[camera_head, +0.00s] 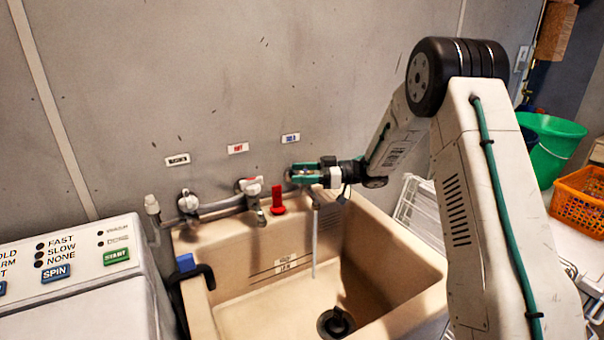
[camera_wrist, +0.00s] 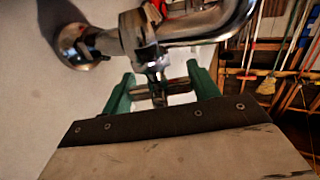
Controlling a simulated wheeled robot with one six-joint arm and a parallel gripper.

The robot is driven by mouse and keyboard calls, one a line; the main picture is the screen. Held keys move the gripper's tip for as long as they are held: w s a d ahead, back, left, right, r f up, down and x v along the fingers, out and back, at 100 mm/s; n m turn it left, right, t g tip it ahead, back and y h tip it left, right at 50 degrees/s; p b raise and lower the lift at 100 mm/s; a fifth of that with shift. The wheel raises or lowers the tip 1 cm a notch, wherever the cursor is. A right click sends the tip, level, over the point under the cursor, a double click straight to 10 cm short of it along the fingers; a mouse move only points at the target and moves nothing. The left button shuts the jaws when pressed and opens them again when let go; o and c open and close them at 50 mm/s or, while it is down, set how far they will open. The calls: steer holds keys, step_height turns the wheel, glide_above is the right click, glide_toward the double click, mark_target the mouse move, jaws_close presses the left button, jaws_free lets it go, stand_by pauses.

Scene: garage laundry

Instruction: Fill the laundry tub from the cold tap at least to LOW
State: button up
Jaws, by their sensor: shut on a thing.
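The beige laundry tub (camera_head: 395,235) stands against the wall, with small level marks (camera_head: 285,265) on its inner wall. A dark drain (camera_head: 335,322) shows in its floor; I cannot tell whether it is plugged. The cold tap is under the blue-lettered label (camera_head: 290,138); its chrome body (camera_wrist: 180,25) fills the top of the wrist view. My gripper (camera_head: 305,174) is shut on the cold tap's handle (camera_wrist: 160,88), between green fingers. A thin stream of water (camera_head: 314,245) falls from the spout into the tub. No clear water level shows.
The hot tap (camera_head: 250,190) and washer tap (camera_head: 188,203) are left of my gripper. A red piece (camera_head: 277,203) stands on the back rim. A black hose (camera_head: 195,275) hooks over the left rim beside the washing machine (camera_head: 90,290). A green bucket (camera_head: 550,145) and orange basket (camera_head: 580,200) are right.

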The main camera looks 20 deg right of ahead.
steer(key=o, duration=1)
steer(key=shift+d, duration=0.1)
steer(key=v, duration=0.7)
steer(key=shift+s+d, duration=0.1)
steer(key=shift+d, duration=0.25)
